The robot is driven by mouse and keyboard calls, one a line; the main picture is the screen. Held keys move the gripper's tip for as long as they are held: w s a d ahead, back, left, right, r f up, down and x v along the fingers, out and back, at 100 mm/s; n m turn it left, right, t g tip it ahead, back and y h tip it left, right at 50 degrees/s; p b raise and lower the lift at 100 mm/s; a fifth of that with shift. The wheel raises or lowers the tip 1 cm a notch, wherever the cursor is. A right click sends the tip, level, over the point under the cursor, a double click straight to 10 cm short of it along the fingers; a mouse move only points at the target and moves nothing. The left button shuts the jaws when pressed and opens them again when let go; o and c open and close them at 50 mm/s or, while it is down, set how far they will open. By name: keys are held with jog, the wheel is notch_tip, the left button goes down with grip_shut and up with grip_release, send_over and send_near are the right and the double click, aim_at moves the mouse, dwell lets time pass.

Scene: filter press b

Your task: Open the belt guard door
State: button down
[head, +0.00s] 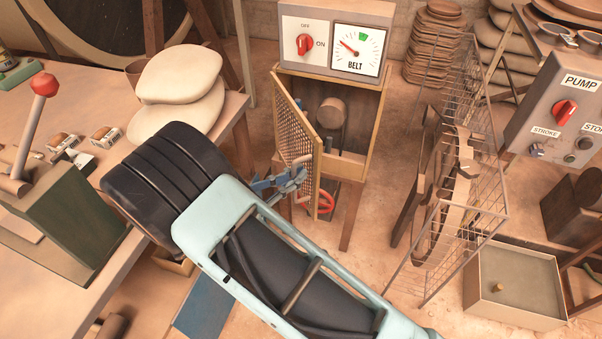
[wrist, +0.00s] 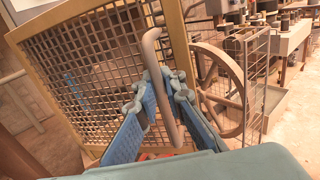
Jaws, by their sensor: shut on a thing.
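The belt guard door (head: 296,131) is a yellow-framed mesh panel on the front of the belt cabinet (head: 378,108). It stands swung out from the cabinet's left side, and the inside with a round pulley (head: 332,113) shows. In the wrist view the mesh door (wrist: 85,60) fills the left and middle. A grey-brown bar handle (wrist: 152,48) runs down its face. My gripper (wrist: 167,92) has its blue fingers shut on this handle, one on each side. In the head view my gripper (head: 297,174) is at the door's outer face; the handle itself is hard to make out there.
A panel with a red knob and BELT dial (head: 357,46) sits atop the cabinet. A red handwheel (head: 325,203) is low behind the door. A bench with a red-knobbed lever (head: 44,84) is left.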

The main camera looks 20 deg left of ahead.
aim_at(310, 137)
jog(key=c, duration=2.1)
grip_release()
notch_tip(310, 137, up, 10)
